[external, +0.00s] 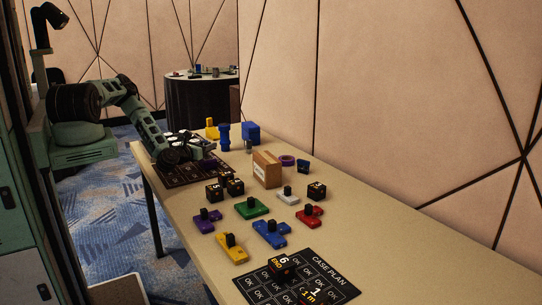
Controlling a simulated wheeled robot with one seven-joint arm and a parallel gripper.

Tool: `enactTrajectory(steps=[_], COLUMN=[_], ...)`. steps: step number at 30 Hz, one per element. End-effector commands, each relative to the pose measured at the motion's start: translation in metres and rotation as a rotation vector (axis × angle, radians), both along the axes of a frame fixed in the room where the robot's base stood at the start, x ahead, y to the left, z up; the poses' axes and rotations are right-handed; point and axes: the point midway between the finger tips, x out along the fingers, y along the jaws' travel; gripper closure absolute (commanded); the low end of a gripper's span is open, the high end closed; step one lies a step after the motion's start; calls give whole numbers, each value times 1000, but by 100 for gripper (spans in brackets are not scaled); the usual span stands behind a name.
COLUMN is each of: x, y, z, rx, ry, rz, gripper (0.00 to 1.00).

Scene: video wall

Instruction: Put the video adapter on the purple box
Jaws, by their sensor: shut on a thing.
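My gripper (188,152) is low over a dark patterned mat (178,176) at the far left end of the table. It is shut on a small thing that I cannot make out. I cannot pick out the video adapter for certain. A small purple thing (210,163) lies at the right side of the mat, close to the gripper, partly hidden; I cannot tell whether it is the purple box. A purple piece with a black knob (207,221) lies nearer on the table.
A brown carton (267,169) stands mid-table, right of the gripper. Blue (251,132) and yellow (211,129) things stand behind. Dark cubes (215,193) and several colored knobbed pieces (252,208) lie nearer. A black CASE PLAN mat (330,277) is at the front.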

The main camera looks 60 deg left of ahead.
Motion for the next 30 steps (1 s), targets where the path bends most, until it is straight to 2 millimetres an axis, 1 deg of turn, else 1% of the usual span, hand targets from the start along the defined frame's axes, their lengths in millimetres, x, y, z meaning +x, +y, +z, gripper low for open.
enactTrajectory(steps=[8, 9, 11, 12, 22, 26, 30], x=[0, 0, 0, 0, -1, -16, -42], y=[0, 0, 0, 0, 0, -7, -18], z=[-1, -2, -2, -2, 1, -1, -1], rx=[0, 0, 0, 0, 0, -2, -2], ry=[-1, -1, -1, -1, 0, 2, 3], rz=[0, 0, 0, 0, 0, -1, 0], gripper=[84, 60, 43, 41, 41, 41, 41])
